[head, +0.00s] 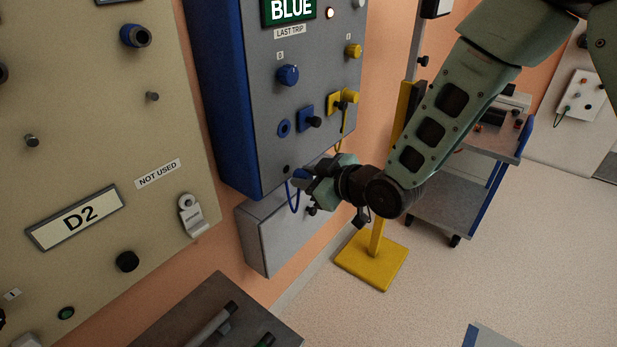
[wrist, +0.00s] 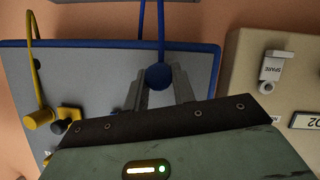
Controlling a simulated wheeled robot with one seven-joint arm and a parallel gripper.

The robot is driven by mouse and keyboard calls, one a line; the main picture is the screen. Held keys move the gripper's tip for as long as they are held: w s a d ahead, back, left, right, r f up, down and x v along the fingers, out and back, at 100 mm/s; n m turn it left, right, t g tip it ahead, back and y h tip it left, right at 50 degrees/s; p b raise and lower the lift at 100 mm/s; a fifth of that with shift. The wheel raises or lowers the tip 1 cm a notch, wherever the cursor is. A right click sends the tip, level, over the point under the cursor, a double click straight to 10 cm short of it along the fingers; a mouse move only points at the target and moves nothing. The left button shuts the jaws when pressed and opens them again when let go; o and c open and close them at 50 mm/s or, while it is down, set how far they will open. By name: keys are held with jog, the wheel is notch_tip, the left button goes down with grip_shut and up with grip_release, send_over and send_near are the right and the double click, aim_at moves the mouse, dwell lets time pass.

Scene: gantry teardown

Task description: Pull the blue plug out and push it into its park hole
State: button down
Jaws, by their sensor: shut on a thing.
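My gripper (head: 309,184) is shut on the blue plug (head: 299,177) low in front of the grey panel. In the wrist view the rounded blue plug (wrist: 158,76) sits between both fingers, its blue cable (wrist: 142,25) running up the picture. In the head view the cable hangs in a loop below the plug. A dark hole (head: 286,169) shows in the panel just up and left of the plug.
A blue square with a black knob (head: 314,122), a blue knob (head: 288,75) and a yellow plug (wrist: 38,117) with its cable are on the same panel. A grey box (head: 290,232) is below. A yellow stand (head: 372,262) and a trolley (head: 450,205) are to the right.

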jog(key=shift+w+a, duration=0.5)
jog(key=shift+a, duration=0.1)
dwell(0.7)
jog(key=shift+w+a+b, duration=0.25)
jog(key=shift+a+b, duration=0.05)
jog(key=shift+a, duration=0.05)
jog(key=c, duration=1.1)
grip_release()
